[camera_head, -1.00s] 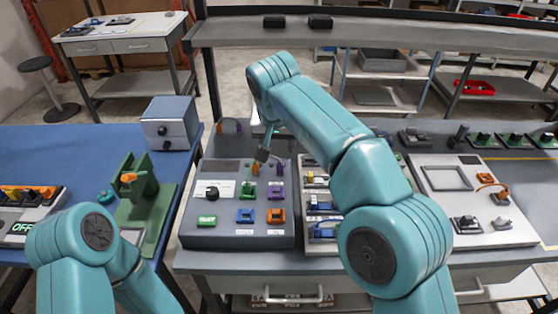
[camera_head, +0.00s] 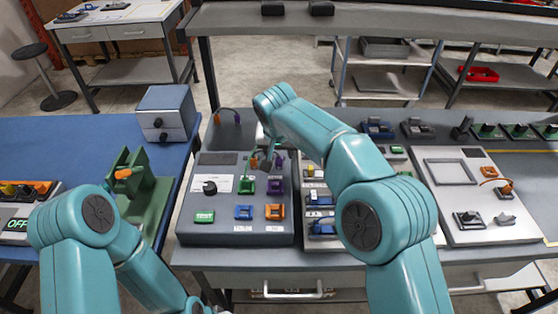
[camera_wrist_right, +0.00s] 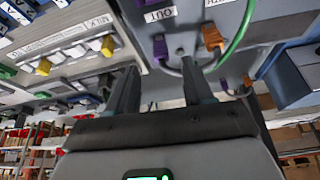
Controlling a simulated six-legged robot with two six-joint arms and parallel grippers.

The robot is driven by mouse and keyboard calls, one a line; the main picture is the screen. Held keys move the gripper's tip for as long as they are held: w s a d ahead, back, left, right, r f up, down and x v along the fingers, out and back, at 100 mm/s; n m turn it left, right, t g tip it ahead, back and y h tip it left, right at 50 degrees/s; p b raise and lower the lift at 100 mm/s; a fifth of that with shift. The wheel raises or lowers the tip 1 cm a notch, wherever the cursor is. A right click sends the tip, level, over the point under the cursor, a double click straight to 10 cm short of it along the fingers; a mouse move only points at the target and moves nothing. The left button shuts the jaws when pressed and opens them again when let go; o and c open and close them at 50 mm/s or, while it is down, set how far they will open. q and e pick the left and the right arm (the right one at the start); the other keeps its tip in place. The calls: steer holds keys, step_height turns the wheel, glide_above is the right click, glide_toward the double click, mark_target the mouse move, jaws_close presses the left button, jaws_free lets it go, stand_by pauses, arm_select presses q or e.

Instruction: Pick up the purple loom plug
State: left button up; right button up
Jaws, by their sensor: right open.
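A small purple plug (camera_head: 279,157) shows at the upper part of the grey panel (camera_head: 215,236), just right of my right gripper (camera_head: 267,160). A second purple piece (camera_head: 276,187) sits lower on the panel. A purple end (camera_head: 238,118) of a cable arch shows behind the panel. I cannot tell which of these is the loom plug. My right gripper is over the panel's upper part. In the right wrist view its fingers (camera_wrist_right: 160,85) are apart, with nothing between them; a purple piece (camera_wrist_right: 160,48) lies beyond them. My left gripper is out of view.
A green plug (camera_head: 246,187) and orange piece (camera_head: 254,163) are close to the right gripper. A green fixture (camera_head: 140,195) and blue-grey box (camera_head: 166,112) stand on the left blue table. A light panel (camera_head: 455,220) lies at right. My right forearm hides part of the middle tray.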

mark_target(279, 157)
steer(key=shift+w+d+f, duration=0.1)
steer(key=shift+w+f, duration=0.05)
steer(key=shift+f, duration=0.25)
steer(key=p+x, duration=0.1)
steer(key=x, duration=0.3)
steer(key=shift+w+a+p, duration=0.15)
steer(key=shift+a+p, duration=0.05)
steer(key=shift+p, duration=0.2)
steer(key=shift+f, duration=0.35)
jaws_close()
